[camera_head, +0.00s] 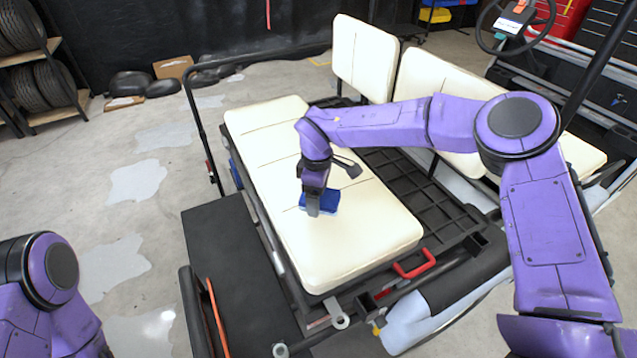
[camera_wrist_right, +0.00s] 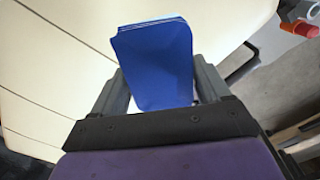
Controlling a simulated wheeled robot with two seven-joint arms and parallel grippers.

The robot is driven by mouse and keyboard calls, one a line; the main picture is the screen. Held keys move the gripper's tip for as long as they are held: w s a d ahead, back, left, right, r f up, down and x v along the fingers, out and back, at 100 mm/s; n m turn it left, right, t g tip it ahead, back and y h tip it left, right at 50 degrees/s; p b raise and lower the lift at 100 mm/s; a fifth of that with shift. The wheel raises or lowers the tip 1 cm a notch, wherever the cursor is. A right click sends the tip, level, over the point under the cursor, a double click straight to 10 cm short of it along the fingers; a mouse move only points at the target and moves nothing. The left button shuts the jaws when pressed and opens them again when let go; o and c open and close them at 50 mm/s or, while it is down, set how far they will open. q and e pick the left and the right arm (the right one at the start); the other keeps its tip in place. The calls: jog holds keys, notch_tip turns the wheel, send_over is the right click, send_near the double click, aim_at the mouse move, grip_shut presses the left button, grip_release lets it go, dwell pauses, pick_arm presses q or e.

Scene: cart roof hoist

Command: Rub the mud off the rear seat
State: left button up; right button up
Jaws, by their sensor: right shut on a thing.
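The rear seat (camera_head: 360,238) is a long cream cushion on the cart's back, and it fills much of the right wrist view (camera_wrist_right: 60,60). My right gripper (camera_head: 318,203) is over the middle of this cushion, shut on a blue block-like pad (camera_head: 329,200). The pad also shows between the two fingers in the right wrist view (camera_wrist_right: 155,65). It is at the cushion surface; I cannot tell whether it presses on it. No clear mud shows on the visible cushion; the part under the pad and gripper is hidden. My left gripper is out of view; only part of my left arm shows.
Cream backrests (camera_head: 365,57) and a front bench (camera_head: 430,85) stand behind the rear seat. A red handle (camera_head: 414,264) and black frame rails border its near right end. A black footboard (camera_head: 230,265) lies on the left. Tyres on a shelf (camera_head: 55,82) stand far left.

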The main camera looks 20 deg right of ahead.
jog(key=shift+r+p, duration=0.5)
jog(key=shift+r, duration=1)
